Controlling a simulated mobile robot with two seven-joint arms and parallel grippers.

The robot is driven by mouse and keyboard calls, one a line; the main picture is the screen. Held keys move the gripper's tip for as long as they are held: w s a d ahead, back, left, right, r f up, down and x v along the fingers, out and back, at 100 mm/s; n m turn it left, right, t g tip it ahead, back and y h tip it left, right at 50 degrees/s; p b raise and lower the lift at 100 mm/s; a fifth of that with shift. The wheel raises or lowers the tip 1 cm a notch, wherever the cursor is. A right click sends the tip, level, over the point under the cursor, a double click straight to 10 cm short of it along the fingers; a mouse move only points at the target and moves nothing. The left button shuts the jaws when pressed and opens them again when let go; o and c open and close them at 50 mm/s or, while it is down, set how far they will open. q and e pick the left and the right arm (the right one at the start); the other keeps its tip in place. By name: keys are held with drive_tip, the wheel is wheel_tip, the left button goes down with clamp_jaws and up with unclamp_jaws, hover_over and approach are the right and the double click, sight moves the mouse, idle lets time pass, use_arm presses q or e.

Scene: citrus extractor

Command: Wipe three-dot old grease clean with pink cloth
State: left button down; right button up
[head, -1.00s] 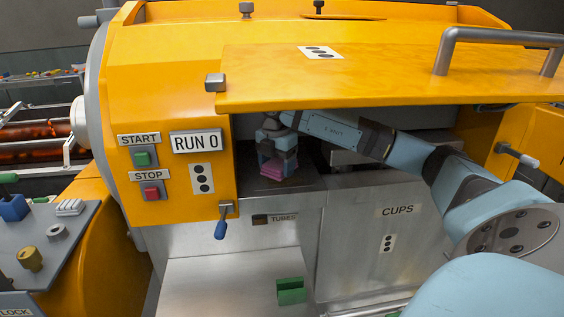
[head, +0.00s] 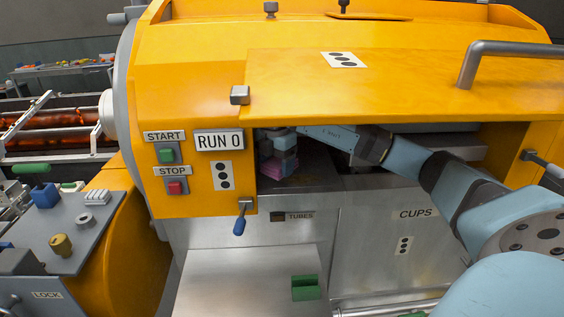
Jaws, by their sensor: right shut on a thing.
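The machine is an orange and steel cabinet with three-dot labels, one (head: 222,176) beside the buttons, one (head: 344,60) on the raised orange cover (head: 390,85) and one (head: 404,246) under CUPS. My right arm reaches from the right under the cover into the opening. My right gripper (head: 276,160) is shut on the pink cloth (head: 270,169), low over the dark deck (head: 318,178) above TUBES, near the opening's left side. I cannot tell if the cloth touches the deck. A dark brownish patch shows on the deck right of the gripper; its edges are unclear. My left gripper is out of view.
The cover overhangs the opening, with a metal bar handle (head: 510,50) on top. A blue-tipped lever (head: 240,218) hangs at the opening's left corner. A green START button (head: 166,155) and red STOP button (head: 175,188) sit left. A green handle (head: 305,287) is below.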

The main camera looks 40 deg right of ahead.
drive_tip(key=shift+w+a+r, duration=0.1)
drive_tip(key=shift+a, duration=0.1)
drive_tip(key=shift+w+d+r+p, duration=0.1)
drive_tip(key=shift+r+p, duration=0.6)
drive_tip(key=shift+r, duration=2.35)
drive_tip(key=shift+r, duration=0.1)
